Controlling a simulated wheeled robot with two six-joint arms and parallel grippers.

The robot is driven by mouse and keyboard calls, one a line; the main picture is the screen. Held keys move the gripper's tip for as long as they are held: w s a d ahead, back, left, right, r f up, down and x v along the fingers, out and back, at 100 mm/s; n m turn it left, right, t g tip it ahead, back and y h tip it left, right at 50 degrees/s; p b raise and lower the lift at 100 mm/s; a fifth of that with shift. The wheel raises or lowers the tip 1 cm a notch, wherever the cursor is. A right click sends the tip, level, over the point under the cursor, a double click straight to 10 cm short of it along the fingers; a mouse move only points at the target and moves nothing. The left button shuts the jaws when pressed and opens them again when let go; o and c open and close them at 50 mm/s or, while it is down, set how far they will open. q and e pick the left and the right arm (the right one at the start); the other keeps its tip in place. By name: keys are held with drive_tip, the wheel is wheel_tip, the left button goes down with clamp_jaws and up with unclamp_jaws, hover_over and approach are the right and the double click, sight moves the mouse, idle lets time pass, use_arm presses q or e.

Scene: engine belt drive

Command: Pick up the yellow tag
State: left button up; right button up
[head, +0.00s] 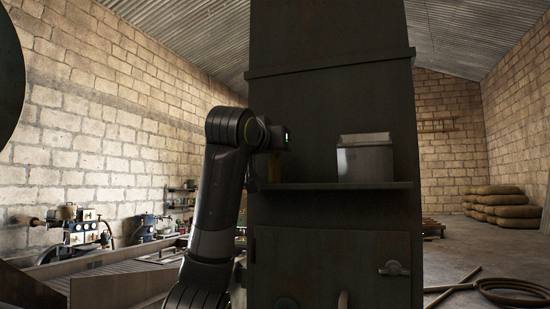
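My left arm rises from the bottom and bends over at the top. Its gripper end (280,138) is just above the yellow piece, against the dark cabinet. The fingers cannot be made out, nor whether they touch anything. My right gripper is not in view.
The shelf (315,186) juts from the tall dark cabinet (330,100). A grey metal box (365,160) stands on its right part. Below is a cabinet door with a handle (393,268). Sacks (500,203) and a hose (510,290) lie at the right.

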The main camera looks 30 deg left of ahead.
use_arm(q)
drive_tip(key=shift+w, duration=0.15)
drive_tip(key=shift+c, duration=1)
clamp_jaws()
drive_tip(key=shift+r, duration=0.1)
wheel_tip(320, 180, up, 10)
drive_tip(key=shift+f, duration=0.1)
